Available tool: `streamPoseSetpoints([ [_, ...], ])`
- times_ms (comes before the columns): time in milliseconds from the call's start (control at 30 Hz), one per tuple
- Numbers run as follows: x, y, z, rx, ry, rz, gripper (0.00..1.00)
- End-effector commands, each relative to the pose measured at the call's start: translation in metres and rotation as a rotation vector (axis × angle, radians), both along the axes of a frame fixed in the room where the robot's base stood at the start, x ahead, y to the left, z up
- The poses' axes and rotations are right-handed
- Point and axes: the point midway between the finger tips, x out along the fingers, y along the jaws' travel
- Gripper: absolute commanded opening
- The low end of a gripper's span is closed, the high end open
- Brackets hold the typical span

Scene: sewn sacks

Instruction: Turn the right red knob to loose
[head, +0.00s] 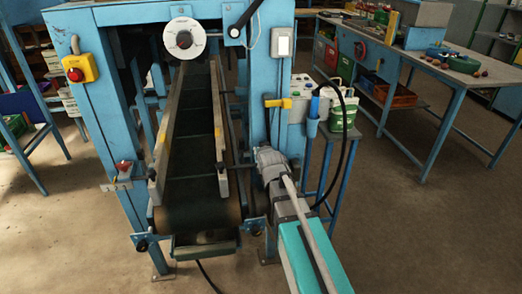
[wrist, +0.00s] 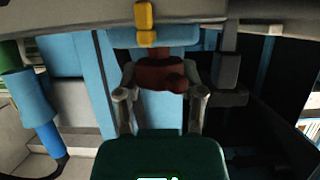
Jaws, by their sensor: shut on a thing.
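The right red knob (wrist: 158,75) shows dark red in the wrist view, in front of a blue post. The two fingers of my gripper (head: 266,158) stand on either side of it and are shut on it. In the head view my gripper and arm hide this knob, at the right side of the conveyor's front end. Which way the knob is turned I cannot tell. Another red knob (head: 122,168) is on the left side of the conveyor frame, apart from my gripper.
The conveyor belt (head: 188,150) runs between two side rails. A yellow box with a red button (head: 78,69) is on the left post.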

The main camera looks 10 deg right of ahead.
Motion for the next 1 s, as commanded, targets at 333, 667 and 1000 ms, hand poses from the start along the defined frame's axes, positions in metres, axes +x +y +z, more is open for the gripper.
streamPoseSetpoints([
  [333, 0.0007, -0.0062, -0.0009, -0.006, 0.004, 0.097, 0.03],
  [667, 0.002, -0.0064, -0.0006, -0.007, 0.002, 0.195, 0.03],
  [1000, 0.0037, -0.0069, -0.0002, -0.009, -0.001, 0.3, 0.03],
])
